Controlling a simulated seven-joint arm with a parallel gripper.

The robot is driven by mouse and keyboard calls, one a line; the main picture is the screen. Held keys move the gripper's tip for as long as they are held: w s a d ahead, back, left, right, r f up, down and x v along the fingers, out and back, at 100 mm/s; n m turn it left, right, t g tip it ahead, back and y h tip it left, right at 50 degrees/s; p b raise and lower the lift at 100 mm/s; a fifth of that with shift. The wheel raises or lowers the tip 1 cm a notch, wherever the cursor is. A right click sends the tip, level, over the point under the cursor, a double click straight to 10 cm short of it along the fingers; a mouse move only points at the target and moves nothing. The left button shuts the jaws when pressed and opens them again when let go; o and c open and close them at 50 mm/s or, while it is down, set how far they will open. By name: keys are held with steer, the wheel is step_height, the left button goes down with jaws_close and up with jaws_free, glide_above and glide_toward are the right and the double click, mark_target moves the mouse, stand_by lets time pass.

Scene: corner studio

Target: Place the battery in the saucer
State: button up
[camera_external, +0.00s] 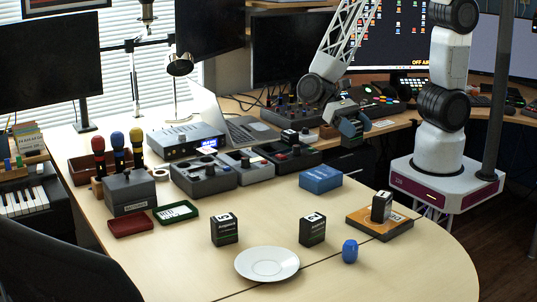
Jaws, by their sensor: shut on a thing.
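A white saucer (267,272) lies empty on the front of the wooden table. My gripper (350,121) is high at the back right of the saucer, well away from it. It is shut on a small dark thing (351,128), which is too small and too covered to identify surely. Several black box-shaped batteries with white labels are in view. One battery (224,230) stands left of the saucer, and another battery (312,230) stands behind it to the right. A third battery (381,207) stands on a flat brown and orange box.
A small blue object (350,251) stands right of the saucer. The brown and orange box (368,226) lies at the right. A blue box (320,180), green tray (175,212), red tray (130,224) and grey box (130,193) stand farther back. The table's front right is clear.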

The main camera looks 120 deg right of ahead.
steer(key=shift+r, duration=0.4)
steer(key=w+a, duration=0.7)
steer(key=w, duration=0.7)
steer(key=w+a+m+t, duration=0.1)
steer(key=w+a, duration=0.5)
steer(key=w, duration=0.8)
steer(key=w+a, duration=0.7)
steer(key=w, duration=0.7)
steer(key=f, duration=0.5)
steer(key=shift+d+f, duration=0.1)
steer(key=shift+d, duration=0.1)
step_height(320, 180, down, 6)
steer(key=shift+f, duration=0.1)
